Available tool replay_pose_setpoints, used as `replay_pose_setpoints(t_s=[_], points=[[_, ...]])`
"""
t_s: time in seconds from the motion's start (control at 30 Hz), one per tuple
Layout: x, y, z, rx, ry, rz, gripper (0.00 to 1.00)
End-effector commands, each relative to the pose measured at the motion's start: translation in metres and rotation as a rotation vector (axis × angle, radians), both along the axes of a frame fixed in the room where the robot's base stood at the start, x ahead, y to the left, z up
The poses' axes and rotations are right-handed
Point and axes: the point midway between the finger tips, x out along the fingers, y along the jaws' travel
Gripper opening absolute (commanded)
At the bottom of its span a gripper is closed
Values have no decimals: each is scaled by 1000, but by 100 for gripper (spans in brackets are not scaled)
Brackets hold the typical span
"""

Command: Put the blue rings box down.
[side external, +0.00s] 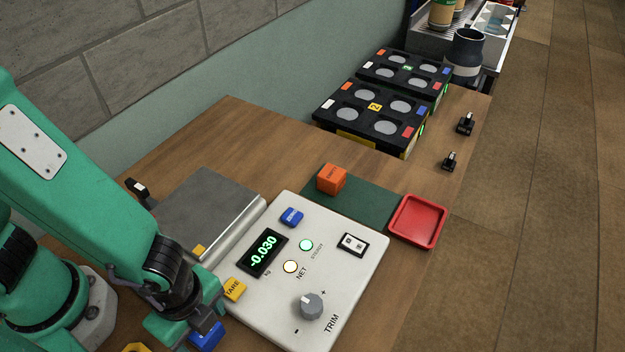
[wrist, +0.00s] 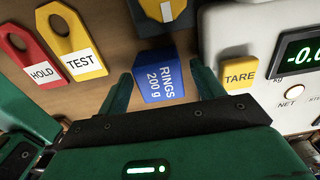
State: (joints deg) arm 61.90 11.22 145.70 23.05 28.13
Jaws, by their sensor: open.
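The blue rings box (wrist: 157,84), labelled "RINGS 200 g", is between the fingers of my gripper (wrist: 162,78) in the wrist view. The fingers are apart, with a gap visible on each side of the box. The box appears to rest on the wooden table, though its underside is hidden. In the side view the blue box (side external: 207,337) shows low in the picture beside the white scale console, partly covered by my gripper (side external: 190,325).
The scale console (side external: 345,290) reads -0.030, with a yellow TARE button (side external: 235,289). A grey weighing plate (side external: 205,215) lies behind the box. Yellow TEST (wrist: 72,45) and red HOLD (wrist: 28,60) tags lie left of it. An orange cube (side external: 331,179) and red tray (side external: 417,221) are farther off.

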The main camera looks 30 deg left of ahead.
Motion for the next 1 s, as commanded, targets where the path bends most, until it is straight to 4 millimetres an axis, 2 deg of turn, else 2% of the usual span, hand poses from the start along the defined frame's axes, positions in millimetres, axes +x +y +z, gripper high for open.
replay_pose_setpoints(t_s=[0.37,1.0], points=[[0,-1,30,-3,-2,0,67],[0,-1,101,-3,-2,0,67]])
